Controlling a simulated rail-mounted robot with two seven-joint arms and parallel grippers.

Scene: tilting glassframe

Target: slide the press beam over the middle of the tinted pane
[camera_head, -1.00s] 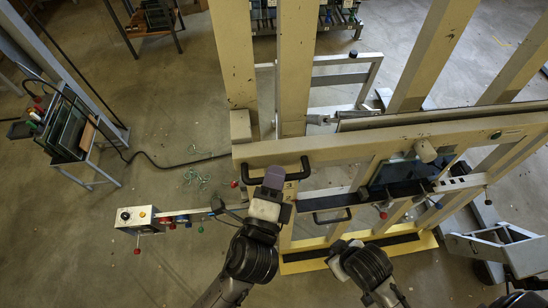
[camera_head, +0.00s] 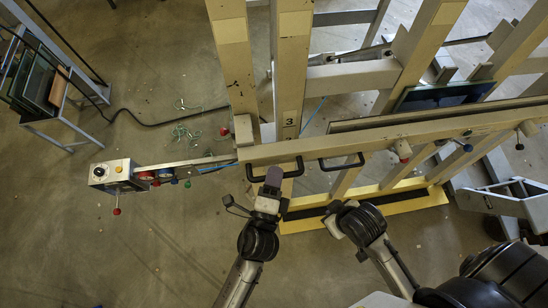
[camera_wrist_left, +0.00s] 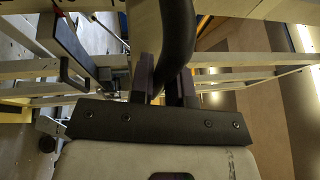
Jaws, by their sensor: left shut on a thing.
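The press beam (camera_head: 330,148) is a long cream beam running across the tall frame in the head view, with black handles on its near side. My left gripper (camera_head: 273,178) is shut on the left black handle (camera_head: 255,170). In the left wrist view the dark curved handle (camera_wrist_left: 178,40) lies between the fingers of my left gripper (camera_wrist_left: 163,85). The tinted pane (camera_head: 445,96) is a dark blue sheet at the right, beyond the beam in the picture; its lower part is hidden. My right gripper (camera_head: 335,218) is near the yellow sill, apart from the beam; its fingers are unclear.
A control box (camera_head: 118,175) on a metal arm stands left of the frame. A rack with glass sheets (camera_head: 40,80) is at the far left. A yellow-edged sill (camera_head: 400,202) runs below the beam. A grey metal stand (camera_head: 505,200) is at the right. Open floor lies at lower left.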

